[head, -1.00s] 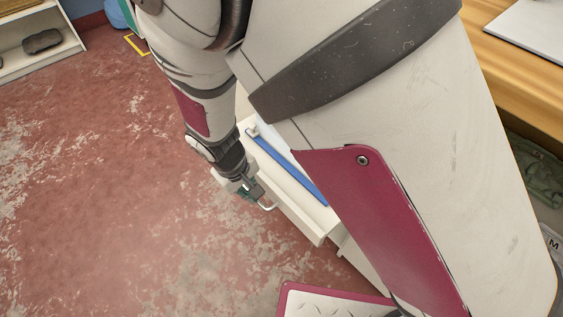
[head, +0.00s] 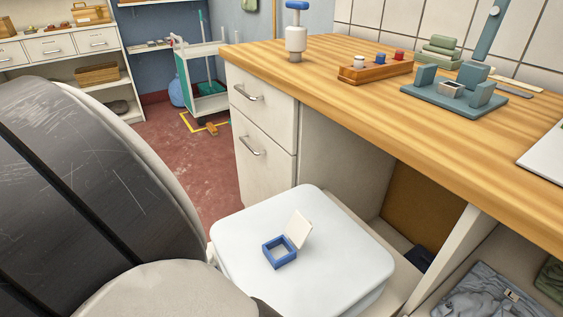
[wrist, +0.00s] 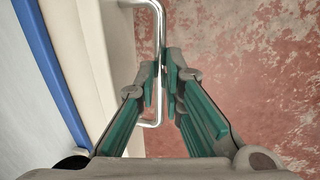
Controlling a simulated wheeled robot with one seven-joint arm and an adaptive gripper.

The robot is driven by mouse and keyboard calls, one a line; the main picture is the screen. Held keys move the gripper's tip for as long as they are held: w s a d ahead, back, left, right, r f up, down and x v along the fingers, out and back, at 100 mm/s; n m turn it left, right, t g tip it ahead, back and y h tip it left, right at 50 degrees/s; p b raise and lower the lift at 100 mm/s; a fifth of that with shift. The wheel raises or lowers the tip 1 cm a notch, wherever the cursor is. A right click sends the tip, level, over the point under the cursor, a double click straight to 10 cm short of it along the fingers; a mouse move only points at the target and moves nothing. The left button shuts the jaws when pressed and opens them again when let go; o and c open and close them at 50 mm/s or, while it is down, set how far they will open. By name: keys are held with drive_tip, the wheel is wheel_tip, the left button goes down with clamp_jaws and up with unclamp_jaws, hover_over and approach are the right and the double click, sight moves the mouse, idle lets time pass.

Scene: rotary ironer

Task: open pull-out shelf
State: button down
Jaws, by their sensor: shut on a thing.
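In the wrist view, the pull-out shelf shows at the left as a cream front panel (wrist: 117,50) with a blue strip (wrist: 50,80) behind it. A bent metal bar handle (wrist: 161,30) stands out from the panel. My gripper (wrist: 164,73) has its green-padded fingers closed on this handle, one on each side. In the head view, my gripper, the handle and the shelf front are out of sight; my own arm fills the lower left.
A white rounded slab (head: 345,262) bears a small blue box (head: 280,253) with a raised pale lid. A wooden counter (head: 330,103) with drawers (head: 262,150) stands behind it. A cart (head: 205,90) stands farther back. Red floor is clear beside the shelf in the wrist view.

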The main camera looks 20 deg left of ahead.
sight(292, 238)
idle(0.3)
drive_tip(key=c, duration=1.7)
unclamp_jaws()
drive_tip(key=shift+w, duration=0.1)
drive_tip(key=w+d+b, duration=0.1)
drive_tip(key=w+d, duration=0.5)
drive_tip(key=w, duration=0.2)
drive_tip(key=w+d+b, duration=0.1)
drive_tip(key=w+d, duration=0.5)
drive_tip(key=w, duration=0.1)
drive_tip(key=w+d+b, duration=0.1)
drive_tip(key=w+d, duration=0.5)
drive_tip(key=w, duration=0.2)
drive_tip(key=shift+w+d+b, duration=0.25)
drive_tip(key=shift+w+b, duration=0.05)
drive_tip(key=shift+s+a+r+p, duration=0.4)
drive_tip(key=shift+r+p, duration=1.6)
drive_tip(key=shift+r, duration=0.6)
drive_tip(key=shift+s+a+r+p, duration=0.25)
drive_tip(key=shift+s+r+p, duration=0.2)
drive_tip(key=shift+r+p, duration=1.85)
drive_tip(key=shift+s+a+r+p, duration=0.4)
drive_tip(key=shift+r+p, duration=1.25)
drive_tip(key=shift+r, duration=1.25)
